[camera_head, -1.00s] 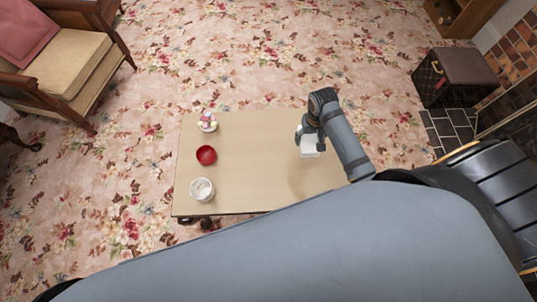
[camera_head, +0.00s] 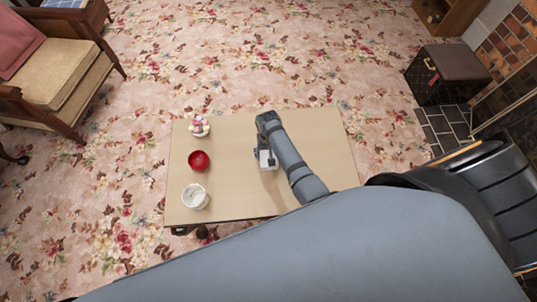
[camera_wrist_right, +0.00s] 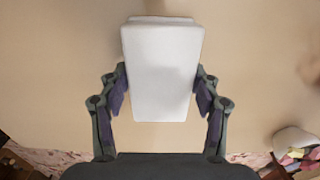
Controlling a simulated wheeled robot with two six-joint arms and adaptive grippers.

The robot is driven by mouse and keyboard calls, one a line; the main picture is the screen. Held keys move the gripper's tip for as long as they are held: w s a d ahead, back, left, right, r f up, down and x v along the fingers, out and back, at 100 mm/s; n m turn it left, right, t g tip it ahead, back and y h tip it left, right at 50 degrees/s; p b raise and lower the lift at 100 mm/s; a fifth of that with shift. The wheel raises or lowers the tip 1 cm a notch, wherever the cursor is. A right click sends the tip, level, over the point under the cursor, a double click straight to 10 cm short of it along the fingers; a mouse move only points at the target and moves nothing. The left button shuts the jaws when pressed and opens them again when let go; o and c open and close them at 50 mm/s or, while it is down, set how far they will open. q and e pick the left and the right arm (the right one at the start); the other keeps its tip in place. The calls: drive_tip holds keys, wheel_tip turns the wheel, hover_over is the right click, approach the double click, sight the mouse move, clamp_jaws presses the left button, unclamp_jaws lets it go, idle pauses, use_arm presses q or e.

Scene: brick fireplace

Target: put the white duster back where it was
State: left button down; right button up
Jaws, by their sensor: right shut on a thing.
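The white duster (camera_head: 268,161) is a white block. In the right wrist view the duster (camera_wrist_right: 161,70) sits between the two fingers of my right gripper (camera_wrist_right: 161,92), which is shut on it. In the head view my right gripper (camera_head: 264,150) is over the middle of the low wooden table (camera_head: 225,195), with the duster under it. I cannot tell whether the duster touches the tabletop. My left gripper is not in view.
On the table's left side stand a small cup with pink and white things (camera_head: 199,126), a red bowl (camera_head: 199,160) and a white container (camera_head: 195,197). An armchair (camera_head: 60,85) is at the upper left and a brown case (camera_head: 447,74) at the upper right. The table's right part is bare.

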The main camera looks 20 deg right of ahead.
drive_tip(key=shift+f, duration=0.15)
drive_tip(key=o, duration=1.1)
drive_tip(key=shift+o, duration=0.2)
